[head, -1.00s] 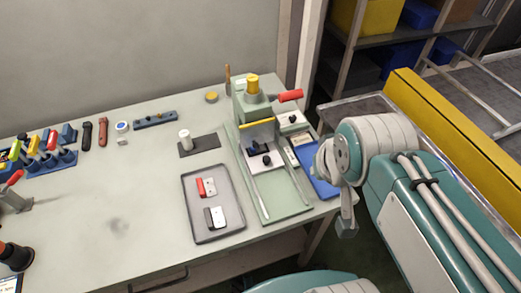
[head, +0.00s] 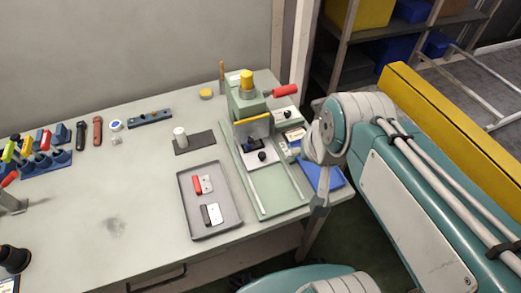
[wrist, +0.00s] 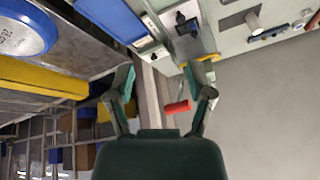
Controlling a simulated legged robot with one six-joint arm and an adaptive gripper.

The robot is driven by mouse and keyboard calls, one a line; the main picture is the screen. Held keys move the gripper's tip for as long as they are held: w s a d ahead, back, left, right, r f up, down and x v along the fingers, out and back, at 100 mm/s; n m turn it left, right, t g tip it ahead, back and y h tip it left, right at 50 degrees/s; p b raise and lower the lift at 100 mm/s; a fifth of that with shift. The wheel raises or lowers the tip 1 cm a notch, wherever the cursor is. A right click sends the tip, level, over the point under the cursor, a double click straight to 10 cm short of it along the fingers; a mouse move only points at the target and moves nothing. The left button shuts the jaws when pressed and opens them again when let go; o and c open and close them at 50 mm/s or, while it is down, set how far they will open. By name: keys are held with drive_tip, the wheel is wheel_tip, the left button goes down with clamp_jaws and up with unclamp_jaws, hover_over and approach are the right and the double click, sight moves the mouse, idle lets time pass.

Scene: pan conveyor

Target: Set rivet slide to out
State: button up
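The green press (head: 248,105) stands at the right of the bench, with a yellow cap and a red-handled lever (head: 285,90). I take the pale plate with a black knob (head: 262,156) as the rivet slide. It sits at the back of the press's rails, just below the yellow bar, with bare rails in front of it. The wrist view shows my gripper (wrist: 160,80) with its two fingers spread and nothing between them. The red lever grip (wrist: 178,107) shows beyond them. In the head view my arm largely hides the gripper, right of the press.
A grey tray (head: 184,212) with a red and a dark-and-white piece lies left of the press. A blue tray (head: 330,178) lies on its right, close to my wrist. A pale cylinder (head: 180,138) stands on a dark pad. The bench's left middle is clear.

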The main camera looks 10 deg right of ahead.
drive_tip(key=w+a+f+m+g+y, duration=0.2)
drive_tip(key=w+f+m, duration=0.4)
drive_tip(key=w+m, duration=0.45)
drive_tip(key=m+y, duration=0.1)
drive_tip(key=m, duration=1.1)
approach(262, 154)
drive_tip(key=w+f, duration=0.1)
drive_tip(key=f, duration=0.1)
drive_tip(key=shift+g, duration=0.4)
drive_tip(key=x, duration=0.7)
drive_tip(key=shift+w+a, duration=0.1)
drive_tip(key=shift+a, duration=0.2)
drive_tip(key=shift+c, duration=0.3)
clamp_jaws()
